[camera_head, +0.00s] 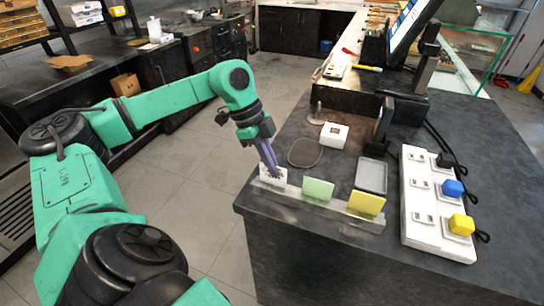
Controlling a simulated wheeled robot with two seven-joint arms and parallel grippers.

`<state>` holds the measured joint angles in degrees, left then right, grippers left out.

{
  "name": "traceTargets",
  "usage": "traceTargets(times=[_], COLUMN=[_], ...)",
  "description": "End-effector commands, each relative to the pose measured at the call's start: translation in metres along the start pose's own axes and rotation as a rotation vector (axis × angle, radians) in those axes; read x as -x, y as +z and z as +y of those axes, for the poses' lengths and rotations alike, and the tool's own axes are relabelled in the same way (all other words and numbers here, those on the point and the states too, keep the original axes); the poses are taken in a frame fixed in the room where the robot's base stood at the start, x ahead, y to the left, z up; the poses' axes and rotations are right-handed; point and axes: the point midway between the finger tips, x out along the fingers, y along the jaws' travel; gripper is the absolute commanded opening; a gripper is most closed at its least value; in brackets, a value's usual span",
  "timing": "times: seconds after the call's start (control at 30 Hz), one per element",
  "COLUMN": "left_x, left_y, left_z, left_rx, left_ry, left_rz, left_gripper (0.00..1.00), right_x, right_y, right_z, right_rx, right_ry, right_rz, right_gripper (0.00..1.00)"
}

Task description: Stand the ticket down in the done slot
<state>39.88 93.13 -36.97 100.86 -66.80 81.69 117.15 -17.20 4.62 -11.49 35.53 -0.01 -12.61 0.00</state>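A clear rail (318,207) lies along the near left edge of the dark counter. A white ticket (278,176) with dark print is upright at the rail's left end. My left gripper (270,166) comes down from above with its purple fingers close together on the ticket's upper edge. The fingers hide part of the ticket, and I cannot tell whether its bottom edge is seated in the rail. A green card (318,189) stands in the middle of the rail and a yellow card (366,203) towards its right. My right gripper is not in view.
Open floor (190,175) is left of the counter.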

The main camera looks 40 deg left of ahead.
Motion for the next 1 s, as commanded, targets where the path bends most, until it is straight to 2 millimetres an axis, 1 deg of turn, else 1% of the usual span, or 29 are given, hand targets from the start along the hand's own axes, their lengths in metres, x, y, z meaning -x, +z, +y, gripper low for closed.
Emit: traceTargets(times=[0.17, 0.2, 0.23, 0.27, 0.53, 0.63, 0.67, 0.77, 0.87, 0.9, 0.97, 1.0], left_x=[-0.005, -0.004, -0.004, -0.004, -0.004, 0.001, 0.005, 0.025, 0.055, 0.07, 0.088, 0.102], left_y=[0.002, 0.002, 0.002, 0.002, 0.002, 0.002, 0.002, 0.002, 0.001, 0.0, 0.0, -0.001], left_z=[0.0, 0.0, 0.0, 0.0, 0.0, -0.001, -0.001, -0.001, -0.001, -0.001, -0.001, -0.001], left_rx=[0.0, 0.0, 0.0, 0.0, 0.0, 0.0, 0.0, 0.001, 0.0, 0.0, 0.0, 0.0], left_ry=[0.0, 0.0, 0.0, 0.0, 0.0, -0.002, -0.004, -0.005, -0.005, -0.006, -0.003, -0.004], left_rz=[0.0, 0.0, 0.0, 0.0, 0.0, 0.0, 0.0, 0.001, 0.003, 0.004, 0.005, 0.004], left_gripper=[0.0, 0.17, 0.28, 0.36, 0.36, 0.36, 0.36, 0.36, 0.36, 0.36, 0.36, 0.36], right_x=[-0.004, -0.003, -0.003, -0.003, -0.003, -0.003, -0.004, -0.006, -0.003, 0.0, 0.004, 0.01], right_y=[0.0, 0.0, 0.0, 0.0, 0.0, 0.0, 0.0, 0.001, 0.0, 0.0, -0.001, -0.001], right_z=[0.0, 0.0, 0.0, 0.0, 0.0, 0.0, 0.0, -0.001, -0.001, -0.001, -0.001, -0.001], right_rx=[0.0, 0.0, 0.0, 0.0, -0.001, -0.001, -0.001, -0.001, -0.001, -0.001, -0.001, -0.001], right_ry=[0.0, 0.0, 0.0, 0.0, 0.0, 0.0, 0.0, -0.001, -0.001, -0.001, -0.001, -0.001], right_rz=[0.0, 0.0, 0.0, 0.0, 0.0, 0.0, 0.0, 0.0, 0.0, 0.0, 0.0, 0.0], right_gripper=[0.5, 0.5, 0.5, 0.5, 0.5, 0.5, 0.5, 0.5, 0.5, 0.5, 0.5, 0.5])
